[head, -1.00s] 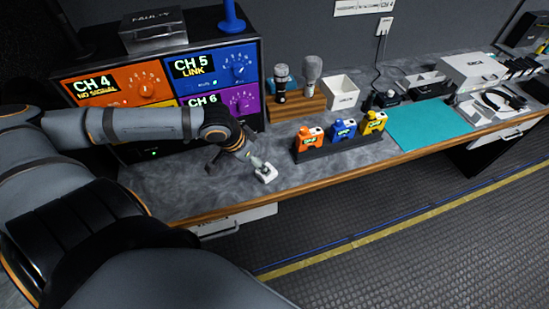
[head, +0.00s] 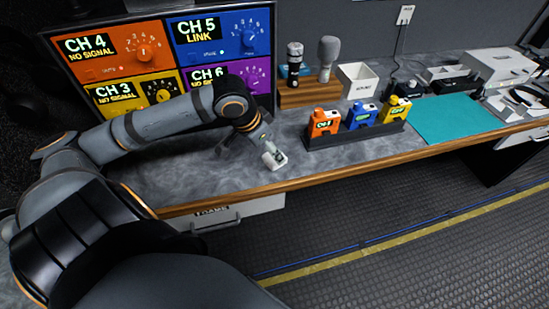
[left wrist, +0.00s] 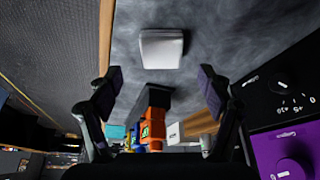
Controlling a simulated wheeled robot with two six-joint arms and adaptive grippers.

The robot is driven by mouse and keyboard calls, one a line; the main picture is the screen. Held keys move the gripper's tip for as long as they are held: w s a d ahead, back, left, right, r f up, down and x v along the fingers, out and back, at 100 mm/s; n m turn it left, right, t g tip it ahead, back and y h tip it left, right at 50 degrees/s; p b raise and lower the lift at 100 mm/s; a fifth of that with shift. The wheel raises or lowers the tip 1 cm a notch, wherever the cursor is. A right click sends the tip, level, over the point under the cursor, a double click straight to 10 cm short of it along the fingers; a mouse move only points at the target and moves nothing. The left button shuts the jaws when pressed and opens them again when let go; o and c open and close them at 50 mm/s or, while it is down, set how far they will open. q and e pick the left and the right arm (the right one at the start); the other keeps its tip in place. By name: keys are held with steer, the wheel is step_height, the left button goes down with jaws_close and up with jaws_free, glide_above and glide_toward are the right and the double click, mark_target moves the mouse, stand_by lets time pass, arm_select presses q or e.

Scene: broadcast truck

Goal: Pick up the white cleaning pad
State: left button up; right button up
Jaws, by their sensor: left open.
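The white cleaning pad (head: 274,160) is a small white block on the grey countertop, near its front edge. It also shows in the left wrist view (left wrist: 161,48), flat on the counter, centred and just beyond the fingertips. My left gripper (head: 247,147) is low over the counter beside the pad in the head view. In the left wrist view its two fingers (left wrist: 158,88) are spread wide with nothing between them. Whether a finger touches the pad I cannot tell. My right gripper is not in view.
A dark rack with orange, blue and yellow packs (head: 360,125) stands right of the pad. The channel monitor (head: 160,65) stands behind my arm. Microphones, a white bin (head: 357,82) and a teal mat (head: 455,119) are farther right. The counter's wooden front edge (head: 330,171) is close.

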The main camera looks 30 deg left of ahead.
arm_select(q)
steer(key=shift+d+f, duration=0.1)
steer(key=b+x, duration=0.2)
steer(key=x, duration=0.3)
steer(key=shift+a, duration=0.25)
steer(key=c, duration=1.1)
